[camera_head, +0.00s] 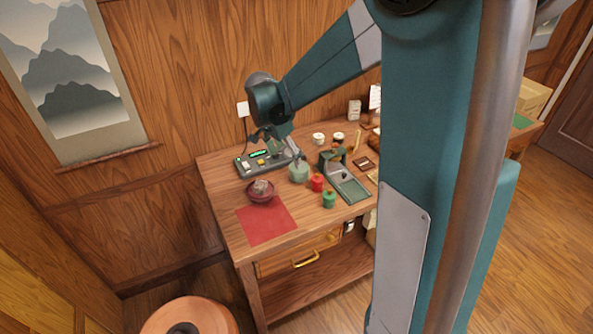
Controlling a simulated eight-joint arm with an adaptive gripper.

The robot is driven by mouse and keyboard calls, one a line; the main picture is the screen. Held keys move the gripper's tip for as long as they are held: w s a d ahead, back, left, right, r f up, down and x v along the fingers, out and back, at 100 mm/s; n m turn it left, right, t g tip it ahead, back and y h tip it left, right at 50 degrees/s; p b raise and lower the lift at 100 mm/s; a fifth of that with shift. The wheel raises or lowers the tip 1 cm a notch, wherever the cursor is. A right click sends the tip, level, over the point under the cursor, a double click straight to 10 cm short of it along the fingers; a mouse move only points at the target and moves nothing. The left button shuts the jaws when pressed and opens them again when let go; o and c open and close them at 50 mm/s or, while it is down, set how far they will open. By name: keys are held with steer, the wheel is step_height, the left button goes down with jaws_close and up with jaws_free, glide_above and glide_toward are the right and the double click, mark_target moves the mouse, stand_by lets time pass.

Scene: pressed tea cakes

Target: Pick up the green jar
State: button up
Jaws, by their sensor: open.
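A small green jar (329,199) with an orange-looking knob stands upright on the wooden table, near the front. A similar red jar (317,182) stands just behind it to the left. A larger pale green pot (299,173) stands further back and left. My gripper (289,152) is open, pointing down above the back of the table, near the pale green pot. It is clear of the small green jar, behind it and to its left. Whether the fingers touch the pale green pot is too small to tell.
A dark red bowl (261,191) holds something pale, behind a red cloth (266,222). A grey device with a green display (258,154) sits at the back left. A dark green press-like stand (350,188) is right of the jars. My arm hides the table's right part.

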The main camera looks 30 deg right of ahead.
mark_target(294, 166)
steer(key=w+d+f+m+p, duration=0.1)
steer(key=w+f, duration=0.1)
steer(key=w+d+f+m+g+p, duration=0.1)
steer(key=w+d+f+m, duration=0.1)
steer(key=w+f, duration=0.1)
steer(key=w+d+f+m+g+h+p, duration=0.1)
steer(key=w+d+f+m, duration=0.1)
steer(key=f, duration=0.1)
steer(key=shift+w+d+f+p, duration=0.1)
steer(key=shift+w+f+p, duration=0.05)
steer(key=shift+p, duration=0.2)
steer(key=shift+w+d+f+m, duration=0.25)
steer(key=shift+f+m, duration=0.15)
steer(key=shift+f, duration=0.2)
steer(key=shift+f, duration=0.1)
steer(key=shift+x, duration=1.2)
steer(key=shift+f, duration=0.1)
steer(key=shift+s+p+x, duration=0.15)
steer(key=shift+x, duration=1.1)
steer(key=shift+s+p+x, duration=0.15)
steer(key=shift+x, duration=1.1)
steer(key=shift+c, duration=0.2)
steer(key=c, duration=1.1)
